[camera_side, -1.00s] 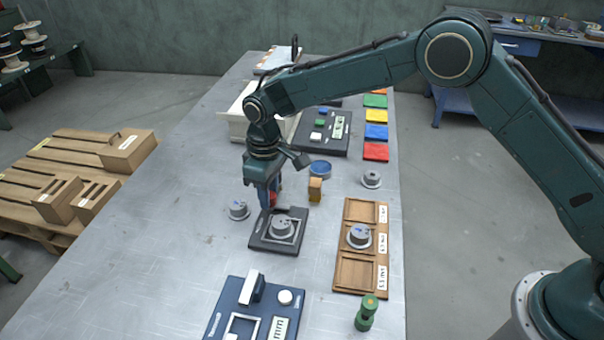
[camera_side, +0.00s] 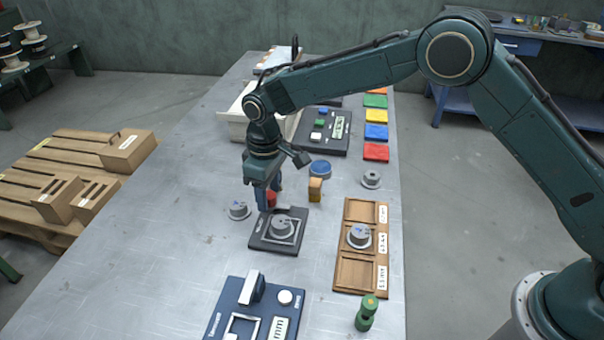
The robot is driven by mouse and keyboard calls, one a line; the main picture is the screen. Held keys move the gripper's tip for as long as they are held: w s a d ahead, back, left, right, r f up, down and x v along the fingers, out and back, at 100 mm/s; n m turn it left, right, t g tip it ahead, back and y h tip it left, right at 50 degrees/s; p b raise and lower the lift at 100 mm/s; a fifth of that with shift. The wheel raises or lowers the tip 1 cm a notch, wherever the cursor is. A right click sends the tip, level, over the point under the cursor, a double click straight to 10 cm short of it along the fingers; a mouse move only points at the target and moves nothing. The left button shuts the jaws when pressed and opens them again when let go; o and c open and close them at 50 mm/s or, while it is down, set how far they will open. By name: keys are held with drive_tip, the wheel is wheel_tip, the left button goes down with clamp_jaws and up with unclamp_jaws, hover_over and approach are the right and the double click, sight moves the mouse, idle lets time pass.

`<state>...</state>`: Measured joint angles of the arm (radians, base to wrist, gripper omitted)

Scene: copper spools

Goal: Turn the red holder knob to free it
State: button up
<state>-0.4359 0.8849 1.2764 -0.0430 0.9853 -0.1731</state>
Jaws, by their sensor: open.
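The red holder knob (camera_side: 272,199) shows as a small red patch between my gripper's fingers, at the back edge of the dark square holder (camera_side: 262,243).
Loose grey spools stand left of the holder (camera_side: 239,211) and behind right (camera_side: 371,179). A wooden tray (camera_side: 345,216) holds another spool. A tan block (camera_side: 315,190) and blue round dish (camera_side: 320,169) stand close behind right. A blue gauge (camera_side: 232,292) lies in front.

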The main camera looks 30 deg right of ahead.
sight(269, 193)
wheel_tip(269, 193, up, 14)
drive_tip(key=shift+d+f, duration=0.15)
idle(0.5)
drive_tip(key=shift+w, duration=0.1)
drive_tip(key=s+d+r+m+t, duration=0.3)
drive_tip(key=s+d+r+m, duration=0.1)
drive_tip(key=s+d+r, duration=1.1)
drive_tip(key=s+d+f+m+t, duration=0.1)
drive_tip(key=s+d+f, duration=0.2)
drive_tip(key=s, duration=0.6)
drive_tip(key=s+d+f+m+t, duration=0.1)
drive_tip(key=s+d+f+m, duration=0.1)
drive_tip(key=s+d, duration=0.4)
drive_tip(key=s+f, duration=0.1)
drive_tip(key=s, duration=0.3)
drive_tip(key=shift+s+d+t, duration=0.2)
drive_tip(key=shift+d+t, duration=0.2)
